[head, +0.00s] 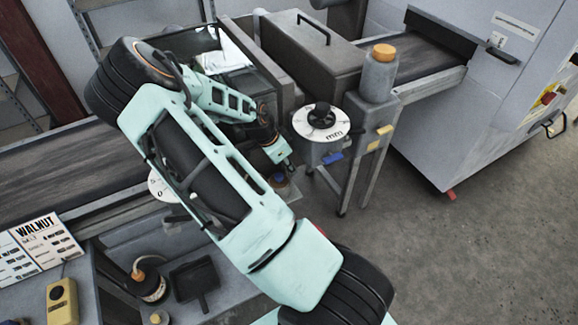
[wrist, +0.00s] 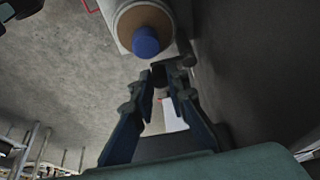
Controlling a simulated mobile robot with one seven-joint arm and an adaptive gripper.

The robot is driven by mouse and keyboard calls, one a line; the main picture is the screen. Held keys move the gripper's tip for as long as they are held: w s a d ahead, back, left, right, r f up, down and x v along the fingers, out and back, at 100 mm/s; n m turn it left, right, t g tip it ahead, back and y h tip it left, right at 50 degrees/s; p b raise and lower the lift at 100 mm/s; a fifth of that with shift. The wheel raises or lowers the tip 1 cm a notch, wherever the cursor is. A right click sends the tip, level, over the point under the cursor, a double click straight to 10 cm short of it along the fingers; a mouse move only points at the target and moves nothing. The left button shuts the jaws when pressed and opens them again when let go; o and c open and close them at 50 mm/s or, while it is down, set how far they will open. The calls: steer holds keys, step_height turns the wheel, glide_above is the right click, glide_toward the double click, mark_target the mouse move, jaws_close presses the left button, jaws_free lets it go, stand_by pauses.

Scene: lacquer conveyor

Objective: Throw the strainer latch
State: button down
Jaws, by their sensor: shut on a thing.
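The strainer appears to be the round brown-topped body (wrist: 136,20) with a blue knob (wrist: 146,42) in the wrist view. A dark bar with a rounded end, which looks like the strainer latch (wrist: 186,48), runs along its right side. My gripper (wrist: 168,74) is shut on this bar at its lower end, just beside the blue knob; the exact contact is dark and hard to see. In the head view my gripper (head: 287,166) reaches down beside the conveyor, just above the small strainer (head: 281,182), which is partly hidden by my arm.
A white dial with a black hand knob (head: 321,122) and a grey post with an orange cap (head: 382,62) stand close to the right of my gripper. The conveyor belt (head: 70,165) runs behind my arm. A WALNUT card (head: 40,250) is at lower left. Open floor (head: 440,245) lies right.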

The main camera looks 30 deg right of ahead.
steer(key=shift+d+f+n+b, duration=0.15)
steer(key=shift+n+b, duration=0.25)
steer(key=shift+b, duration=0.1)
steer(key=shift+d+n+t, duration=0.15)
steer(key=shift+n+t, duration=0.15)
steer(key=shift+n, duration=0.1)
steer(key=shift+r, duration=0.2)
steer(key=c, duration=1.9)
jaws_free()
steer(key=v, duration=1.2)
